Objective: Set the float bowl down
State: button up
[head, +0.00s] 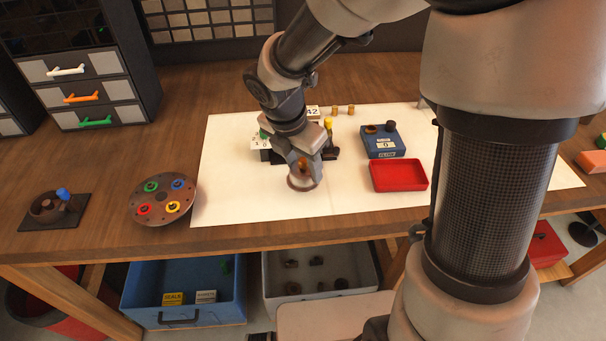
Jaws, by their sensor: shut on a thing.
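A small round brownish bowl, which I take for the float bowl (302,184), is at the end of my gripper (303,171), over the front middle of the white mat (225,190). My gripper points down and is shut on the bowl. The wrist covers the fingertips in part. I cannot tell whether the bowl touches the mat or hangs just above it.
A red tray (398,189) and a blue box (381,154) stand to the right. A dark fixture (262,155) is partly hidden behind my wrist. A round plate with coloured rings (162,221) lies left of the mat. The mat's front left is clear.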

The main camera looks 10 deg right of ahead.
aim_at(301, 169)
jog(key=shift+f+b, duration=0.3)
jog(key=shift+f, duration=1.2)
jog(key=shift+f, duration=0.1)
jog(key=o, duration=1.1)
jog(key=p+v, duration=0.2)
jog(key=v, duration=1)
jog(key=shift+p, duration=0.35)
jog(key=shift+d, duration=0.1)
